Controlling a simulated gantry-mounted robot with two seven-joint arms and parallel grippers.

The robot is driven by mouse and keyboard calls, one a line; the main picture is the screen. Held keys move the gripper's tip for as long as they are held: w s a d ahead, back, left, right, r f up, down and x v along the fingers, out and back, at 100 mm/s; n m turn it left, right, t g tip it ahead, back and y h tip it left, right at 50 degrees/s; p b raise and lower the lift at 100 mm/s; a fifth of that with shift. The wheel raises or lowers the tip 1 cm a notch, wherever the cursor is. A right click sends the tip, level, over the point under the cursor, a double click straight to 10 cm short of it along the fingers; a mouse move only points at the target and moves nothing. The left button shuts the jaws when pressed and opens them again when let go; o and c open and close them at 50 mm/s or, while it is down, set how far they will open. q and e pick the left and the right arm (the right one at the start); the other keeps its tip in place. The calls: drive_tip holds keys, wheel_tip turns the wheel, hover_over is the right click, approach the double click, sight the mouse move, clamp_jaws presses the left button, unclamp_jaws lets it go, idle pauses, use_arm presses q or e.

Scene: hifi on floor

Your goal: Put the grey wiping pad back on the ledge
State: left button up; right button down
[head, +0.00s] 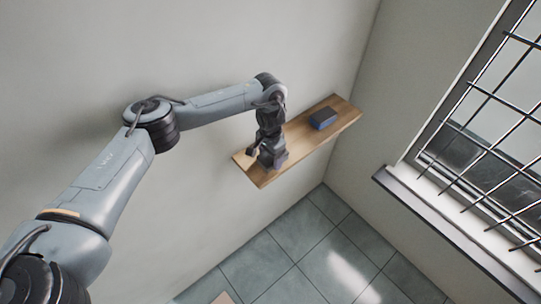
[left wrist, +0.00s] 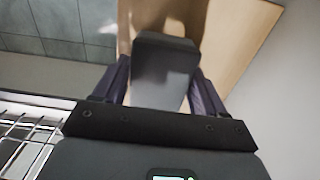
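The wooden ledge (head: 300,137) runs along the wall, and its pale wood also shows in the left wrist view (left wrist: 240,35). My left gripper (head: 268,158) points down at the near end of the ledge. In the left wrist view, the dark grey wiping pad (left wrist: 163,65) sits between the two fingers of my left gripper (left wrist: 160,85), which lie against its sides. The pad is over the wood, close to it; I cannot tell whether it touches. In the head view the gripper mostly hides the pad. My right gripper is not in view.
A dark block with a blue side (head: 323,118) lies on the ledge toward its far end. Bare wood lies between it and my gripper. A barred window (head: 490,130) with a sill (head: 455,222) is at the right. Grey floor tiles (head: 310,245) lie below.

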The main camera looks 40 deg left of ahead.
use_arm(q)
drive_tip(key=o, duration=0.3)
drive_tip(key=shift+o, duration=0.2)
